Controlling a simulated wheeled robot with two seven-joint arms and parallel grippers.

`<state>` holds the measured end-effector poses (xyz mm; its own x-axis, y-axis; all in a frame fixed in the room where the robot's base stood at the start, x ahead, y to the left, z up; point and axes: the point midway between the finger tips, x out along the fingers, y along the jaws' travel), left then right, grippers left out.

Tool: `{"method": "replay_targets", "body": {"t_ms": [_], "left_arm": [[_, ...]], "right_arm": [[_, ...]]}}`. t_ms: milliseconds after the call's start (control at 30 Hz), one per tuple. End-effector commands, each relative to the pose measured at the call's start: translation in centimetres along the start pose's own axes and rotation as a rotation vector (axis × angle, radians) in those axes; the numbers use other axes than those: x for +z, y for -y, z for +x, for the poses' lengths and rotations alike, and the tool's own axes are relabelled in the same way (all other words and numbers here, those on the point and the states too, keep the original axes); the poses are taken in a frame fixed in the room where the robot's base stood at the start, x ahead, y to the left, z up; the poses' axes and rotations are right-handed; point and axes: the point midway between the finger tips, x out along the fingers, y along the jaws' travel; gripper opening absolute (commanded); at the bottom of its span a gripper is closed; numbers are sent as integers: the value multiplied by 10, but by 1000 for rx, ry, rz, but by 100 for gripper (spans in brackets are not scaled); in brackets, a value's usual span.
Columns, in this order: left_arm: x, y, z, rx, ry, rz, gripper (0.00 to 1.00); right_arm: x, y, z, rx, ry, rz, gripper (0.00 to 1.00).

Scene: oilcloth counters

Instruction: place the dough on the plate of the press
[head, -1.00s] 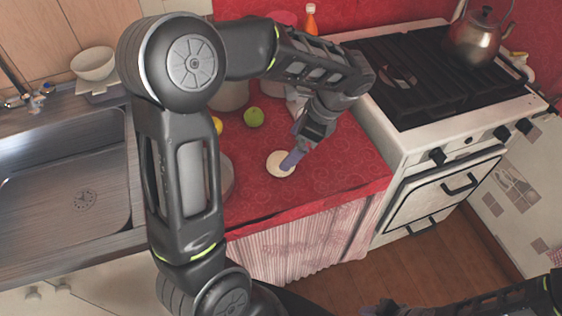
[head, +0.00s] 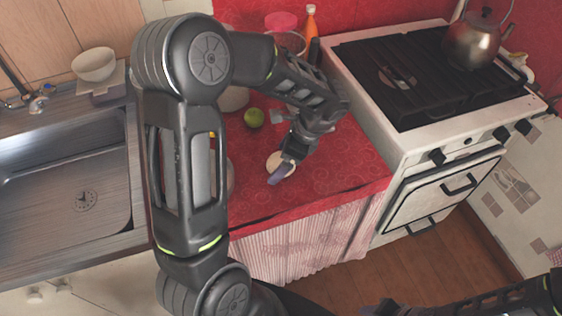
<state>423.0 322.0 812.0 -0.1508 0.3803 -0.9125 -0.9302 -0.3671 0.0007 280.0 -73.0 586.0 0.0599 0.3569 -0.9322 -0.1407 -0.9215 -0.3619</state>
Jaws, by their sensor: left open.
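The dough (head: 273,160) is a pale round piece on the red oilcloth counter (head: 335,180), near its front. My left gripper (head: 282,172) is over the dough's right front side, pointing down and partly covering it. It is open; I cannot tell whether a finger touches the dough. The press and its plate are not clearly visible; my left arm hides part of the counter's left side. My right arm shows only in part at the lower right, and its gripper jaws cannot be made out.
A green apple (head: 254,118) lies behind the dough. An orange bottle (head: 311,22) and a pink-lidded container (head: 281,22) stand at the back. A stove (head: 400,130) with a kettle (head: 478,40) is on the right, a sink (head: 70,185) on the left. The counter's right front is clear.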

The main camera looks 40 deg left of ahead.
Motion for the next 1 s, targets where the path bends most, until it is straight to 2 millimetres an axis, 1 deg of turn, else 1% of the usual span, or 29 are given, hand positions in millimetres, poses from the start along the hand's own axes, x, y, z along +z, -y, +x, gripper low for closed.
{"method": "replay_targets", "body": {"t_ms": [567,667,1000], "left_arm": [[0,0,0,-1,-1,0,94],[0,0,0,-1,-1,0,87],[0,0,0,-1,-1,1,60]], "right_arm": [[0,0,0,0,0,0,36],[0,0,0,0,0,0,36],[0,0,0,0,0,0,36]]}}
